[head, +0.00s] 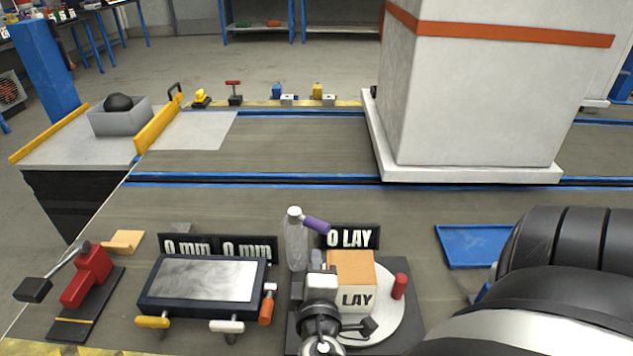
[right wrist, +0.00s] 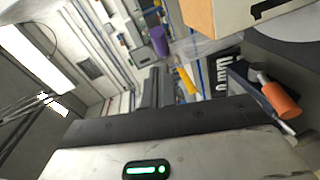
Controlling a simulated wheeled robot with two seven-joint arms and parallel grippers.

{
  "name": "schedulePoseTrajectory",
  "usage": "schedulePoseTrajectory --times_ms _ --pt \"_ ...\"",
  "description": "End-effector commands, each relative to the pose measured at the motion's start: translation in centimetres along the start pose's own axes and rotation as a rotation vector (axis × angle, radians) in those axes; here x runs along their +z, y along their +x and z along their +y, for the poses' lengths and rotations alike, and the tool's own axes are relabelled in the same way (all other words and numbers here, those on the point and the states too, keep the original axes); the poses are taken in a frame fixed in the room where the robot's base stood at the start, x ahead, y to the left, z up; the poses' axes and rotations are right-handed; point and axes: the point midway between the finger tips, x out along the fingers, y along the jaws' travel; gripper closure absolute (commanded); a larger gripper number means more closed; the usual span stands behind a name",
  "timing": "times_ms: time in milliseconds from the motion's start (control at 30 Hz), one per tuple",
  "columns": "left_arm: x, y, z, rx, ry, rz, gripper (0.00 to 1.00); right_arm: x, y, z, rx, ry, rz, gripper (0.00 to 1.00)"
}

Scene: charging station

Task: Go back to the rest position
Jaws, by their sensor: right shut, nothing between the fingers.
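My right gripper (head: 318,262) is shut and empty, low over the near edge of the work surface. It stands in front of the film roll (head: 296,245) with a purple handle and at the left side of the tan-topped box (head: 351,268) marked LAY. It hides part of the box and of the round turntable (head: 385,318). I cannot tell whether it touches them. The right wrist view shows the box (right wrist: 198,18), the purple handle (right wrist: 159,41) and an orange handle (right wrist: 280,101) nearby. My left gripper is not in view.
A dark-framed screen (head: 203,281) with handles stands left of my gripper. A red lever clamp (head: 88,275) is farther left, a blue tray (head: 470,246) at right. A tall white carton (head: 480,100) stands behind on the conveyor.

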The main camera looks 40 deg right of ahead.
Motion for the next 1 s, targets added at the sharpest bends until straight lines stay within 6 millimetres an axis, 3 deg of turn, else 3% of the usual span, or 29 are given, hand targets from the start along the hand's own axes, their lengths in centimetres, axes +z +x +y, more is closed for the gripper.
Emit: schedulePoseTrajectory --times_ms 533,667,833,1000 --pt "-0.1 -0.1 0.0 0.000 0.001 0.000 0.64 -0.1 0.0 0.0 -0.005 0.003 0.004 1.00" --pt "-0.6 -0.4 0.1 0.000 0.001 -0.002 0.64 -0.4 -0.6 -0.9 -0.089 0.052 0.033 1.00" --pt "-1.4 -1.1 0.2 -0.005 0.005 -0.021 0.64 -2.2 -3.4 -3.9 -0.382 0.254 0.134 1.00" --pt "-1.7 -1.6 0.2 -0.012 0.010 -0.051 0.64 -5.2 -8.5 -5.6 -0.713 0.551 0.237 1.00"
